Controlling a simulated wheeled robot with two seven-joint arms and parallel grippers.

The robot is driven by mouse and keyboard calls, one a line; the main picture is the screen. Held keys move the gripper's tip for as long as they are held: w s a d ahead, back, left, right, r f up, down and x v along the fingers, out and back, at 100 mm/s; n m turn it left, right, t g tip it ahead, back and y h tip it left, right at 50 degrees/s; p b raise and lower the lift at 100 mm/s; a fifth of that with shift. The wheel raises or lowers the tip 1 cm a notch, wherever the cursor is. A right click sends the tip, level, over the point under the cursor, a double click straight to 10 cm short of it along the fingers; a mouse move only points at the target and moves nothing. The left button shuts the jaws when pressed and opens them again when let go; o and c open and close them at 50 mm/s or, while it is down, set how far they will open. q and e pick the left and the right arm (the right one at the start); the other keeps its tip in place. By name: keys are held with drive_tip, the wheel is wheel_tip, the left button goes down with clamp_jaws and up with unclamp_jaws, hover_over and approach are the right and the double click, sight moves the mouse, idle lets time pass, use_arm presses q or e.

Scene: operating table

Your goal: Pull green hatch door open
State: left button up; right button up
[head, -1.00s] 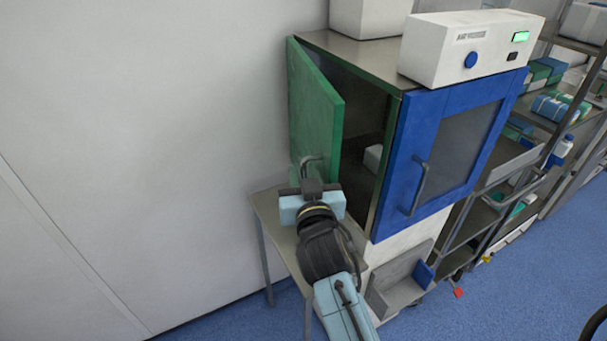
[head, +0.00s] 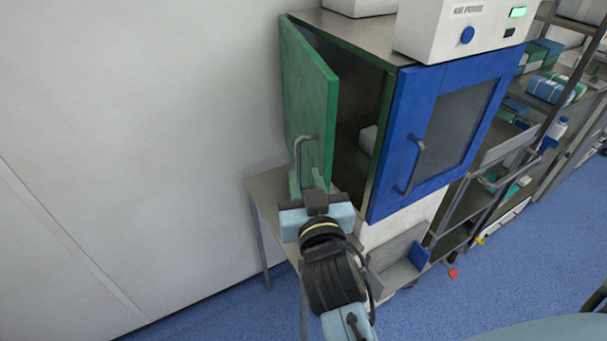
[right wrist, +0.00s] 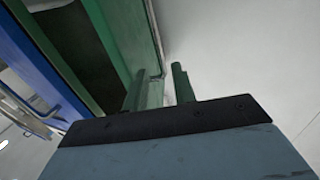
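The green hatch door (head: 308,100) stands swung open at the left of the steel cabinet, with a dark interior showing beside it. Its bar handle (head: 300,155) is low on the door's outer face. My right gripper (head: 307,180) is just below and in front of the handle, with no grip on it. In the right wrist view its two fingers (right wrist: 161,85) stand apart with nothing held between them. That view also shows the green door (right wrist: 122,40) and the handle (right wrist: 155,45) beyond the fingers. My left gripper is not in view.
A closed blue door (head: 440,140) with its own handle is right of the opening. A white box (head: 368,138) shows inside. A small steel table (head: 268,190) stands beneath the green door. A shelf rack (head: 520,150) is at right. The wall lies close at left.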

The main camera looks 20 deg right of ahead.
drive_tip(key=shift+c, duration=1)
drive_tip(key=f+g+y, duration=0.1)
drive_tip(key=f, duration=0.4)
drive_tip(key=f+g+y, duration=0.1)
drive_tip(key=f, duration=0.4)
drive_tip(key=d+f+g+y, duration=0.1)
drive_tip(key=f, duration=0.4)
drive_tip(key=shift+s+f+m+b, duration=0.1)
drive_tip(key=shift+s+m+b, duration=0.1)
drive_tip(key=shift+m+b, duration=0.1)
clamp_jaws()
drive_tip(key=s+d+m+g+y, duration=0.1)
drive_tip(key=s+d+m+y, duration=0.15)
drive_tip(key=d, duration=0.35)
drive_tip(key=s+d+m+y, duration=0.1)
drive_tip(key=d+m+y, duration=0.2)
drive_tip(key=d+m, duration=0.15)
drive_tip(key=s+d+r+t+y+b, duration=0.1)
drive_tip(key=s+d+r+y, duration=0.15)
drive_tip(key=r, duration=0.45)
drive_tip(key=s+d+r+y, duration=0.1)
drive_tip(key=r+y, duration=0.3)
drive_tip(key=r, duration=0.3)
drive_tip(key=p+x, duration=0.2)
drive_tip(key=x, duration=0.8)
drive_tip(key=shift+w+m, duration=0.2)
drive_tip(key=shift+m, duration=0.1)
